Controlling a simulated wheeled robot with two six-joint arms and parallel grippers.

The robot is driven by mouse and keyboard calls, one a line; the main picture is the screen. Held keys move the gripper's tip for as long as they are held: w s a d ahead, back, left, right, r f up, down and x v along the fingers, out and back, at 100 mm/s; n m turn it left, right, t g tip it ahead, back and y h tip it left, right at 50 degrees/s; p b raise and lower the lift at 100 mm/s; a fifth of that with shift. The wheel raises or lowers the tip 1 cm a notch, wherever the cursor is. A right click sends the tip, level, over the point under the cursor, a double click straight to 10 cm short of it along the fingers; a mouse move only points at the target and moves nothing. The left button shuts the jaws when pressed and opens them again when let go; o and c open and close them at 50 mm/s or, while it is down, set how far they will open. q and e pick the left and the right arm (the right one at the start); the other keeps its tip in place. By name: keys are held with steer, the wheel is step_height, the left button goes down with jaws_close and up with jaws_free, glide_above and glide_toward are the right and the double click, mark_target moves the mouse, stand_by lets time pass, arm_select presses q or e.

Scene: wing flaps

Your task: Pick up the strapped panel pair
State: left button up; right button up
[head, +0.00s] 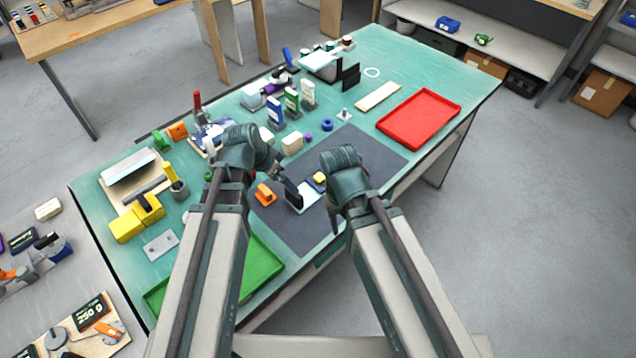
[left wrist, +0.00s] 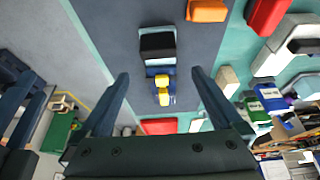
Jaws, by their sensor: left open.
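A pair of panels, one black (head: 293,193) and one pale (head: 309,198), stands on the dark mat near the table's front. I cannot make out a strap. My left gripper (left wrist: 159,74) is open and empty, apart from the panels. My right gripper (head: 345,165) is by the mat, its fingers hidden.
An orange block (head: 265,194) stands left of the panels. A red tray (head: 419,115) is at the right, a green tray (head: 262,265) at the front left. Bottles, boxes and yellow blocks crowd the left and back. The mat's right part (head: 375,150) is clear.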

mark_target(299, 196)
arm_select(q)
steer(key=shift+b+x, duration=4)
steer(key=shift+x, duration=0.4)
steer(key=shift+s, duration=0.1)
steer(key=b+x, duration=0.5)
steer(key=shift+f, duration=0.15)
